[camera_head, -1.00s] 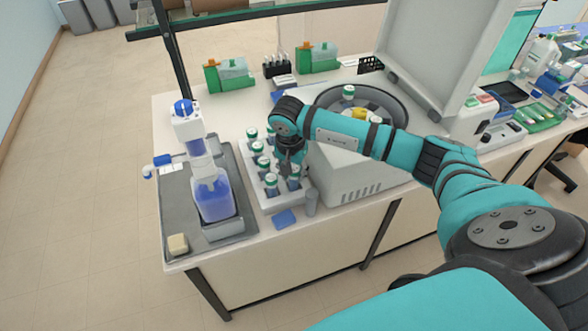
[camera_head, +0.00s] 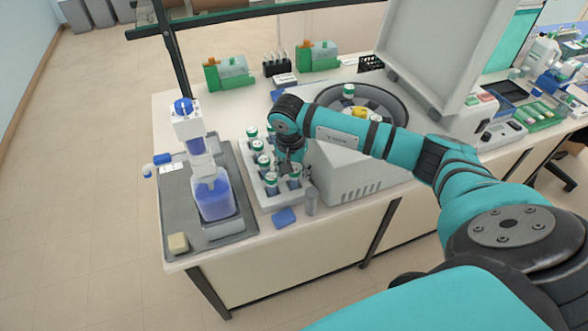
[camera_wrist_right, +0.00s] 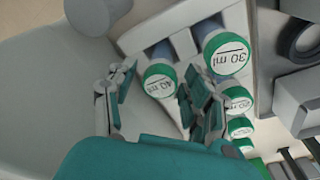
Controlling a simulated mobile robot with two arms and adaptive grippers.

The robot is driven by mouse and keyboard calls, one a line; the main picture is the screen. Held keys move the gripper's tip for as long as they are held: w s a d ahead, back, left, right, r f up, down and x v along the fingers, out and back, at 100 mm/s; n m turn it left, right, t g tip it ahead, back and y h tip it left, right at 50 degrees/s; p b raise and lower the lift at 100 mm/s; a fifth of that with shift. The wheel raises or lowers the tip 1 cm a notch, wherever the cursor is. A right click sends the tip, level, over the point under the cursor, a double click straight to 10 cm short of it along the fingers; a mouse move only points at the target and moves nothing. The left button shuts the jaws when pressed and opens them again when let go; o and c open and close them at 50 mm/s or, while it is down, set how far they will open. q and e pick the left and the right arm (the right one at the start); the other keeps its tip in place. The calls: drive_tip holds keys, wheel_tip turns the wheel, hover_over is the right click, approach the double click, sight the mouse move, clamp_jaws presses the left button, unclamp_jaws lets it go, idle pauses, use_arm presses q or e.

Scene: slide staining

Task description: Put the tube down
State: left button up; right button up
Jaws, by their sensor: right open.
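Several capped tubes with green-and-white lids stand in a white rack (camera_head: 277,203) on the bench. In the right wrist view, a tube with a "40 ml" lid (camera_wrist_right: 160,84) stands in a rack slot between the spread fingers of my right gripper (camera_wrist_right: 154,92). The fingers look apart from its lid. A "30 ml" tube (camera_wrist_right: 227,56) stands beside it, just outside the right-hand finger. In the head view my right gripper (camera_head: 291,167) is low over the rack and partly hides the tubes there. My left gripper is not in view.
An open centrifuge (camera_head: 350,165) stands right of the rack, with a tube (camera_head: 348,91) showing in its bowl. A grey tray (camera_head: 178,218) with a blue-filled bottle (camera_head: 214,198) is to the left. A blue item (camera_head: 284,218) and a small grey cylinder (camera_head: 311,201) sit in front.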

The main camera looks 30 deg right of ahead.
wheel_tip(320, 180, up, 12)
drive_tip(key=a+b, duration=0.1)
drive_tip(key=b, duration=0.3)
drive_tip(key=shift+s+a, duration=0.25)
drive_tip(key=shift+s, duration=0.2)
drive_tip(key=shift+f, duration=0.2)
